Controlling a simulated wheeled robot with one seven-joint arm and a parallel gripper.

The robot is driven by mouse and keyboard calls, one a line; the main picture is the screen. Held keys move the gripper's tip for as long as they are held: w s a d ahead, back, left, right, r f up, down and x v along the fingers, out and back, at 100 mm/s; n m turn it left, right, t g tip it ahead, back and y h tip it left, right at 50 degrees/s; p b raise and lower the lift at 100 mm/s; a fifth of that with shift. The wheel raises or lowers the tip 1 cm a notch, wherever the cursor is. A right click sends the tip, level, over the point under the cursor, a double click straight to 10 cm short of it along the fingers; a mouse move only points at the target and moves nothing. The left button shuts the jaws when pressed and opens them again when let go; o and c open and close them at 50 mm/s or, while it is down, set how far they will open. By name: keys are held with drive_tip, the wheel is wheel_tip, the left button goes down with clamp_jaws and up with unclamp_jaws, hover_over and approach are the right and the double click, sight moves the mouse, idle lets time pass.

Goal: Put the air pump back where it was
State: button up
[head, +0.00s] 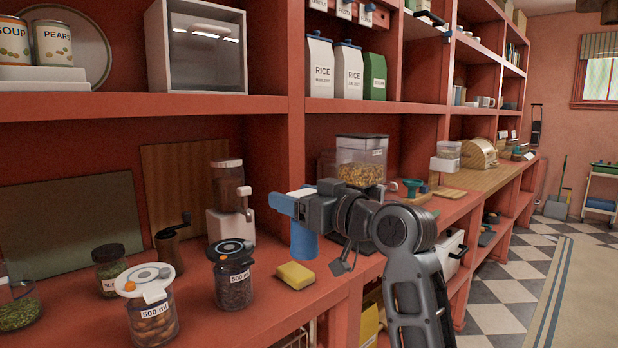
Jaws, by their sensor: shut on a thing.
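My gripper (287,204) is near the picture's middle, over the red counter's front part. It is shut on the air pump (303,240), whose blue, cup-like lower body hangs below the jaws. A white piece shows at the jaws; I cannot tell whether it is part of the pump. The pump hangs beyond the yellow sponge and appears upright, close to the counter; whether it touches is unclear.
A yellow sponge (295,275) lies in front of the pump. A hand grinder (172,245), a white appliance (230,220) and a seed jar (110,268) stand left. A clear-hopper dispenser (361,162) stands behind my arm. A red upright (297,150) divides the shelving bays.

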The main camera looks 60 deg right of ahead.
drive_tip(key=w+a+f+n+y, duration=0.1)
drive_tip(key=a+f, duration=0.8)
drive_tip(key=f, duration=0.4)
drive_tip(key=w+a+f+y, duration=0.1)
drive_tip(key=w+a+f, duration=0.1)
drive_tip(key=a+f, duration=0.7)
drive_tip(key=w+a+f+n+y, duration=0.1)
drive_tip(key=a+f, duration=0.8)
drive_tip(key=f, duration=0.9)
drive_tip(key=shift+w+n+y, duration=0.3)
drive_tip(key=shift+w+y, duration=0.2)
drive_tip(key=shift+w, duration=0.25)
